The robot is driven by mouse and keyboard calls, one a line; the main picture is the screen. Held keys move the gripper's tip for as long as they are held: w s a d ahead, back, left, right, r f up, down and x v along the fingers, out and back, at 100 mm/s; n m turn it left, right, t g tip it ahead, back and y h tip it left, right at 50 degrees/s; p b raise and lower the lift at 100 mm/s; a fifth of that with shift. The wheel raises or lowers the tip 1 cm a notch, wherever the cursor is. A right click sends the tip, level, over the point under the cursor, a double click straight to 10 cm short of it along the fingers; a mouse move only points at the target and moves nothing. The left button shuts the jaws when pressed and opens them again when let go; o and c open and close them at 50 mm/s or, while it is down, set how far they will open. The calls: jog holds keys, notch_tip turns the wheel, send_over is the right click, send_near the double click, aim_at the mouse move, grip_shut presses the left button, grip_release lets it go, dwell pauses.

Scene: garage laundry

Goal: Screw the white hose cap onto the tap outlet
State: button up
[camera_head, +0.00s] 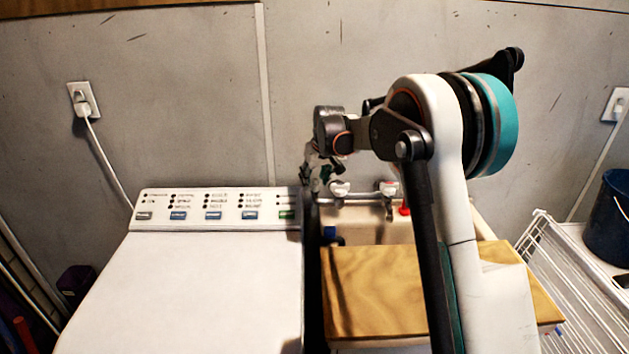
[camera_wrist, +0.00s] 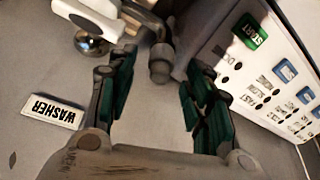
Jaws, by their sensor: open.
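My gripper (camera_wrist: 163,64) is open, with its dark green finger pads spread apart in the wrist view. A grey metal tap outlet (camera_wrist: 160,69) shows between the fingertips, with a visible gap to each finger. A white tap handle (camera_wrist: 97,14) and a round metal knob lie beside it at the upper left. In the head view, my gripper (camera_head: 319,176) hangs at the back of the sink by the taps (camera_head: 357,200), partly hiding them. I cannot make out the white hose cap in either view, and nothing shows held between the fingers.
The white washer (camera_head: 190,290) stands left of the sink, and its control panel (camera_wrist: 262,82) is close to my right finger. A wooden board (camera_head: 375,285) covers the front of the sink. A WASHER label (camera_wrist: 52,112) is on the wall. A drying rack (camera_head: 565,285) stands right.

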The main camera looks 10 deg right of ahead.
jog(key=v, duration=1.1)
notch_tip(320, 180, up, 6)
jog(key=p, duration=0.5)
jog(key=s+r+m+t+b, duration=0.1)
jog(key=s+r+b, duration=0.2)
jog(key=s, duration=2.1)
jog(key=s+f+t+b, duration=0.1)
jog(key=s+f, duration=0.4)
jog(key=s, duration=0.5)
jog(key=s+f+m+b, duration=0.1)
jog(key=s+f, duration=0.5)
jog(key=s, duration=0.4)
jog(key=shift+a+f+t+h, duration=0.25)
jog(key=shift+a+t+h, duration=0.1)
jog(key=shift+t+h, duration=0.05)
